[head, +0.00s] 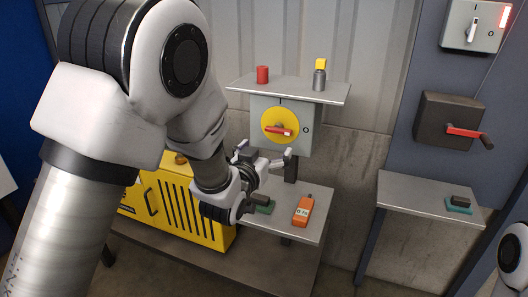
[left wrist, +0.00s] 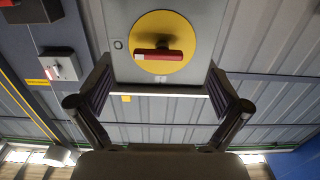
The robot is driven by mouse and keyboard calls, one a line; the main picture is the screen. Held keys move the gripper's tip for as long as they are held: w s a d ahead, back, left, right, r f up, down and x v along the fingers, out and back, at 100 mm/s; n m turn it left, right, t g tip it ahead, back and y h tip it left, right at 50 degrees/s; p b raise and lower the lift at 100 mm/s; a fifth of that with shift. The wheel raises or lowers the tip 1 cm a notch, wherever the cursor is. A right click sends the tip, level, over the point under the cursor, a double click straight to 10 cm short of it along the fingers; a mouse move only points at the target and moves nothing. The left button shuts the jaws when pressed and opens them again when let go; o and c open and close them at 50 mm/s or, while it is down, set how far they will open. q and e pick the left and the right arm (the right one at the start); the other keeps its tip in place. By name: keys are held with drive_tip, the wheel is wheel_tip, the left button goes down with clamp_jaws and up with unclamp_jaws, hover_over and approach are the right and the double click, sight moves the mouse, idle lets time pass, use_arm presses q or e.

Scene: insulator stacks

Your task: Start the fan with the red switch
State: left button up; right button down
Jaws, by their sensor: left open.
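The red switch is a red handle (head: 278,130) on a yellow disc on a grey box (head: 297,110), with an I mark above and an O mark at its right. The handle lies about level, toward the O side. In the left wrist view the red handle (left wrist: 158,54) crosses the yellow disc (left wrist: 162,22), ahead of the fingertips. My left gripper (head: 265,156) is open and empty, just below and in front of the disc; its spread fingers also show in the left wrist view (left wrist: 160,80). My right gripper is not in view. I cannot identify a fan.
A red cylinder (head: 262,75) and a yellow-topped grey piece (head: 320,76) stand on the shelf above. An orange meter (head: 303,211) lies on the lower shelf (head: 315,232). At right are a grey lever box (head: 458,25) with a red lamp and a dark box (head: 440,107) with a red-handled crank.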

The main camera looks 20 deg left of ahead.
sight(277, 131)
use_arm(q)
drive_tip(key=w, duration=0.2)
drive_tip(key=w+r+p, duration=0.1)
drive_tip(key=w, duration=0.2)
drive_tip(key=w+p, duration=0.1)
drive_tip(key=w, duration=0.1)
drive_tip(key=shift+w+d+r, duration=0.15)
drive_tip(key=shift+r, duration=0.2)
drive_tip(key=shift+w+d+f, duration=0.1)
drive_tip(key=shift+w, duration=0.4)
drive_tip(key=shift+s, duration=0.1)
drive_tip(key=c, duration=1.2)
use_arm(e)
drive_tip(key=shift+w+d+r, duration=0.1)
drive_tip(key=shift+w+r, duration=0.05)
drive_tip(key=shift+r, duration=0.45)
